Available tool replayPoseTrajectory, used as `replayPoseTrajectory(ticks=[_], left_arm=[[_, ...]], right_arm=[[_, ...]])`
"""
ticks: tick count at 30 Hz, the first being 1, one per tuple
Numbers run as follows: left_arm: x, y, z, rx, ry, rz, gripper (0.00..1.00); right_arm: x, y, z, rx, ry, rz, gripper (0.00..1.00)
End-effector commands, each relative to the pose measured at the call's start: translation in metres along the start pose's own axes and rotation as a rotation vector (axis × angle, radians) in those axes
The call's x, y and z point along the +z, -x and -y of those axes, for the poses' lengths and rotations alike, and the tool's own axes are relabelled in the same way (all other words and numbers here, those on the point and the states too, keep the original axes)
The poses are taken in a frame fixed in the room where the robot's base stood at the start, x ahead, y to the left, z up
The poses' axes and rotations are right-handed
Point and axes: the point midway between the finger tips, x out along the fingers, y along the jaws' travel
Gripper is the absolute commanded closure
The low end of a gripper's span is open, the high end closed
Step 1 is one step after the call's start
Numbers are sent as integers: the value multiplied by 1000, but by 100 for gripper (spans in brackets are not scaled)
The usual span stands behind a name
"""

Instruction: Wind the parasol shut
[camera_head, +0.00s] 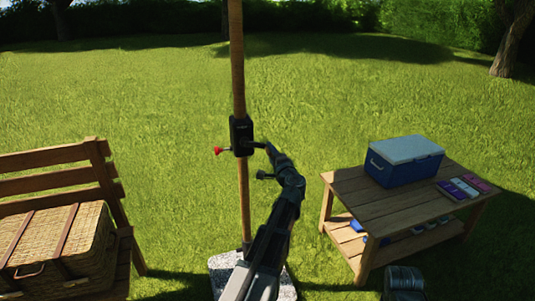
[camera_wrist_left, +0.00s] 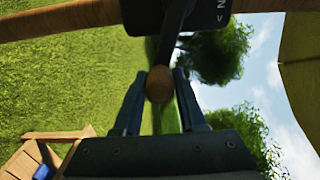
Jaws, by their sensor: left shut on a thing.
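The parasol's wooden pole (camera_head: 236,60) stands upright in the middle of the head view. A black crank housing (camera_head: 241,135) is fixed around it, with a red knob (camera_head: 218,150) on its left side. The housing also shows at the top of the left wrist view (camera_wrist_left: 175,12). A dark crank arm (camera_wrist_left: 173,45) runs from it to a round wooden crank knob (camera_wrist_left: 159,85). My left gripper (camera_wrist_left: 160,92) is shut on this knob, one finger on each side. Tan parasol canopy (camera_wrist_left: 300,65) shows at the right edge of that view.
A pale stone base (camera_head: 222,266) holds the pole. A wooden bench (camera_head: 60,153) with a wicker basket (camera_head: 85,240) stands left. A wooden table (camera_head: 350,192) with a blue cooler (camera_head: 408,170) and several small coloured items (camera_head: 463,187) stands right. Open grass lies behind.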

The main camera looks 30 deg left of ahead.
Motion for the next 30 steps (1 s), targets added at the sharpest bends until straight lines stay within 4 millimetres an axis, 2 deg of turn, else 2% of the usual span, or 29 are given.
replayPoseTrajectory(ticks=[4,9,16,22,27,30], left_arm=[[-1,0,6,-1,-1,0,100],[-4,0,29,-1,-1,0,100],[-4,0,33,-1,-1,1,100],[0,0,59,-1,-1,1,100],[1,0,59,-1,-1,1,100],[6,0,69,-1,-1,2,100]], right_arm=[[0,6,-1,0,0,0,100],[2,29,-3,0,0,0,100],[2,33,-3,0,0,0,100],[3,58,-6,0,0,0,100],[3,58,-6,0,0,0,100],[4,68,-6,0,0,0,100]])
